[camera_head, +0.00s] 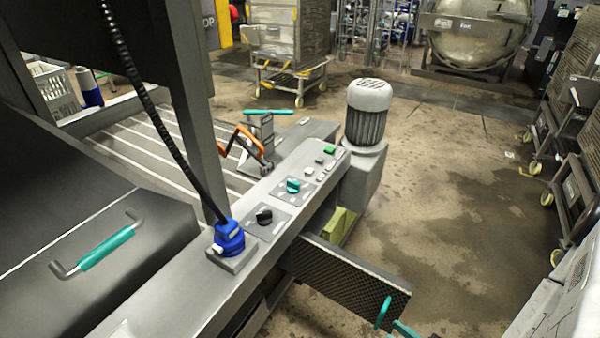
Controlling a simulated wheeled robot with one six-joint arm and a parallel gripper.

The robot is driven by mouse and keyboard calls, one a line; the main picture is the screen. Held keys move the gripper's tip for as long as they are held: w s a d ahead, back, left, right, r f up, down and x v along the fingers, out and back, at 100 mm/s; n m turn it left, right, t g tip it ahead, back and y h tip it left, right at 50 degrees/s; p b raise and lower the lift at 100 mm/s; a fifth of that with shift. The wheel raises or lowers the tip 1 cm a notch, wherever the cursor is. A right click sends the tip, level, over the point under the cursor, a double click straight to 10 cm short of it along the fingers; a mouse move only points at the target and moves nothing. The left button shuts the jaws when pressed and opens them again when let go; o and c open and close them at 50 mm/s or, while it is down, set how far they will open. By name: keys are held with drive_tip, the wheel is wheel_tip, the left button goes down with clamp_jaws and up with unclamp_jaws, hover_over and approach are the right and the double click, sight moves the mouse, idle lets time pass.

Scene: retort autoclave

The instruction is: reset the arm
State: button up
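Neither my arm nor my gripper can be made out in the head view, so its pose and its opening cannot be seen. A grey machine with a long control panel (285,229) fills the left and middle of the view. The panel carries a black knob (264,216), a teal knob (293,186), a green button (330,150) and a blue plug (229,238) with a black cable. An orange bent lever (240,138) stands behind the panel. A grey lid with a teal handle (105,249) is at the lower left.
A motor (367,112) stands beyond the panel. A perforated plate (350,284) juts out at the panel's right, near a teal bar (382,313). Wheeled racks (575,190) line the right edge. A caged cart (287,45) stands behind. Wet floor (460,200) between is open.

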drive_tip(key=s+d+r+n+g+h, duration=0.1)
drive_tip(key=d+r+n+g+h, duration=0.3)
drive_tip(key=r+n, duration=0.5)
drive_tip(key=d+r+n+g+h, duration=0.1)
drive_tip(key=r+n+g+h, duration=0.6)
drive_tip(key=r, duration=0.4)
drive_tip(key=s+d+r+n+g+h, duration=0.1)
drive_tip(key=d+r+n+g+h, duration=0.3)
drive_tip(key=r+n, duration=0.5)
drive_tip(key=s+a+r+n+t+h, duration=0.1)
drive_tip(key=a+r+n+t, duration=0.2)
drive_tip(key=r, duration=0.5)
drive_tip(key=shift+a, duration=0.85)
drive_tip(key=shift+s, duration=0.1)
